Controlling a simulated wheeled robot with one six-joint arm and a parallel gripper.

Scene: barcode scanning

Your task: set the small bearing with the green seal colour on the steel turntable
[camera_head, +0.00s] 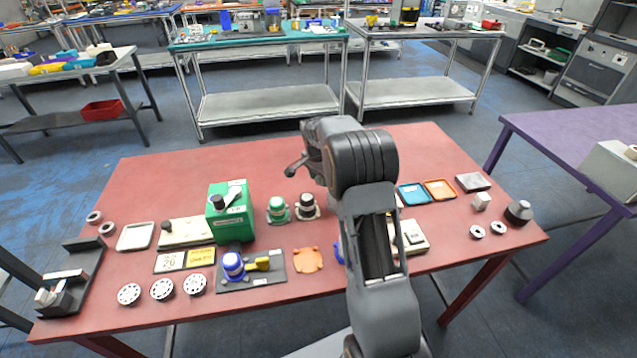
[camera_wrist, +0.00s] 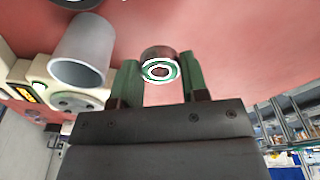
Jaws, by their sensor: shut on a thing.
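My gripper (camera_wrist: 158,62) is in the wrist view, its two green-tinted fingers on either side of a small bearing (camera_wrist: 160,66). The bearing is a steel ring with a green seal around a dark bore, and the gripper is shut on it. In the head view my arm reaches over the red table; the held bearing cannot be made out there. I cannot clearly pick out the steel turntable. In the wrist view a grey cylinder (camera_wrist: 80,52) stands left of the bearing, by a beige device (camera_wrist: 38,78) with a grey round part.
The red table (camera_head: 262,158) is clear along its back. A green box (camera_head: 230,220), several flat discs (camera_head: 162,289) and a dark plate (camera_head: 283,275) lie left of my arm.

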